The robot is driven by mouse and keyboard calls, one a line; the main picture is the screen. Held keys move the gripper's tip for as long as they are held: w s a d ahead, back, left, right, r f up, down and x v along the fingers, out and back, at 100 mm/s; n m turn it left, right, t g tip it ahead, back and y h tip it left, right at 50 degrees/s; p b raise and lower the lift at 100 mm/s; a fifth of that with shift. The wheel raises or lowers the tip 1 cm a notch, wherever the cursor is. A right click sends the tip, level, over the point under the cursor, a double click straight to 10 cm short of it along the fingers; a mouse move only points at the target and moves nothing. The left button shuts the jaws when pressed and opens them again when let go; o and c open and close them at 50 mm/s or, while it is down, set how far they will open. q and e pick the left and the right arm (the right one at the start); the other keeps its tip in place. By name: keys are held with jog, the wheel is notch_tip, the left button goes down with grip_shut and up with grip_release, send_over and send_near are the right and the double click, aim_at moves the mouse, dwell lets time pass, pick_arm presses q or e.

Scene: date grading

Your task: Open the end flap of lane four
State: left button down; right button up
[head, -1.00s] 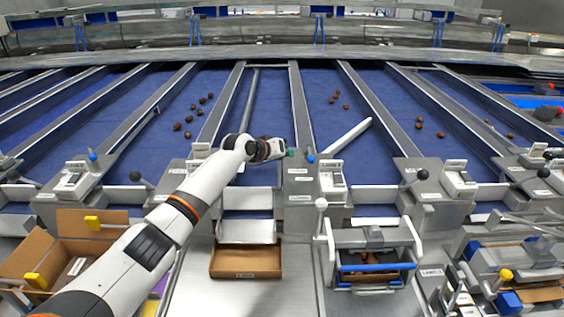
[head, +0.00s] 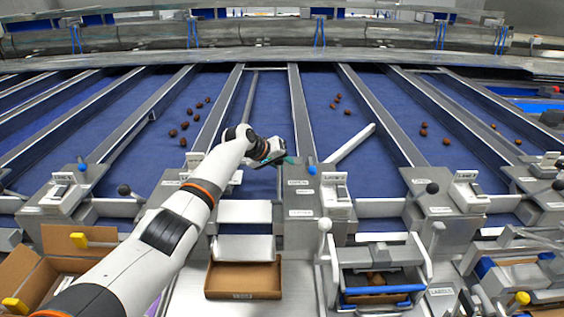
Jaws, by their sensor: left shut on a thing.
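My left gripper (head: 276,158) is shut over the near end of the middle lane, by the left side of a grey control post (head: 305,200). A bit of teal shows at its tip. What it grips is hidden behind its fingers; I cannot tell if it is a flap handle. Below it, two white panels (head: 245,211) slope toward an open cardboard box (head: 243,280). I cannot tell which is the end flap or how far it stands open. Lane labels are too small to read surely. My right gripper is not in view.
Neighbouring lanes have black ball levers (head: 432,188) and pale end bars (head: 380,207). A blue knob (head: 311,170) stands close to my gripper. A white diagonal bar (head: 350,144) crosses the lane to the right. Several dates (head: 185,125) lie on the belts. A white-framed bin (head: 375,262) stands right.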

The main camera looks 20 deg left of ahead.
pick_arm(q)
jog(key=shift+s+f, duration=0.1)
jog(key=shift+f, duration=0.35)
jog(key=c, duration=1.1)
grip_release()
jog(key=shift+o, duration=0.2)
jog(key=shift+r, duration=0.1)
jog(key=shift+r, duration=0.15)
jog(key=shift+s+a+r, duration=0.25)
jog(key=shift+a+r, duration=0.05)
jog(key=shift+r, duration=0.15)
jog(key=b+v, duration=0.1)
jog(key=v, duration=0.9)
jog(key=shift+s+b, duration=0.25)
jog(key=shift+b, duration=0.15)
jog(key=shift+a, duration=0.1)
